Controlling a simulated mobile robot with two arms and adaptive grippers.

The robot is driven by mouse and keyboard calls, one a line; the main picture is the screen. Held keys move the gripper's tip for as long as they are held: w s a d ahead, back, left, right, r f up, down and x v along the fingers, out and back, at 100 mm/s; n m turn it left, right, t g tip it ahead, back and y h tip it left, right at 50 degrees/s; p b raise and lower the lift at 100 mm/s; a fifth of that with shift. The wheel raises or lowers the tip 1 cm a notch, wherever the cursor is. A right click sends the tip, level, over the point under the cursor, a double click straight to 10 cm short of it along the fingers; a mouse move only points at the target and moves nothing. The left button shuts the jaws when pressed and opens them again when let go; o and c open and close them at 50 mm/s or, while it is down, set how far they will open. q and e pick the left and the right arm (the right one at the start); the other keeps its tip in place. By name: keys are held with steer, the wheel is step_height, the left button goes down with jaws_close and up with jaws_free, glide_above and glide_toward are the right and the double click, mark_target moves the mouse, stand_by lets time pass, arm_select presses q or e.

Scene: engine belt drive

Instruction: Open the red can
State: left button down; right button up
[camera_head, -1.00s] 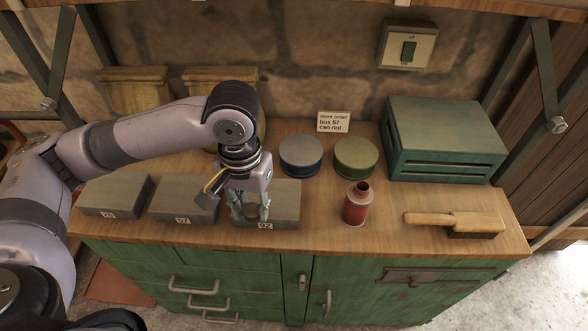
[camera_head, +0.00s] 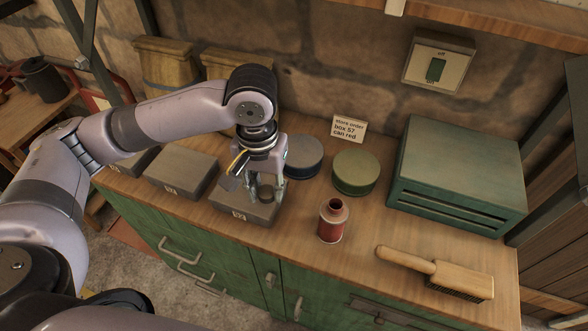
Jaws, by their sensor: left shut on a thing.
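The red can (camera_head: 331,225) stands upright on the wooden workbench (camera_head: 375,218), right of my left gripper. Its narrow neck shows a dark round mouth with no cap on it. My left gripper (camera_head: 266,196) points down over the right-hand grey box. It is shut on a small dark round cap (camera_head: 265,193), partly hidden by the fingers. I cannot tell if the cap touches the box. My right gripper is not in view.
Grey boxes (camera_head: 181,172) line the bench's left front. Blue (camera_head: 300,158) and green (camera_head: 355,172) round tins stand behind the can. A green slatted box (camera_head: 460,175) is at right, a wooden brush (camera_head: 440,272) in front. A card (camera_head: 348,129) reads "store order box 57 can red".

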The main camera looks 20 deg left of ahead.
arm_select(q)
steer(key=w+d+n, duration=0.1)
steer(key=w+d, duration=0.1)
steer(key=w, duration=0.1)
steer(key=n+p, duration=0.3)
steer(key=n, duration=0.3)
glide_toward(305, 196)
step_height(305, 196, down, 7)
steer(key=shift+w+r+p, duration=0.1)
steer(key=shift+p, duration=0.85)
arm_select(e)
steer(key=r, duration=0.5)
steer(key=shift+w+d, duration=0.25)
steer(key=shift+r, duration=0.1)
arm_select(q)
steer(key=c, duration=1.5)
jaws_free()
step_height(305, 196, up, 12)
steer(key=shift+r+b, duration=0.1)
steer(key=shift+b, duration=0.65)
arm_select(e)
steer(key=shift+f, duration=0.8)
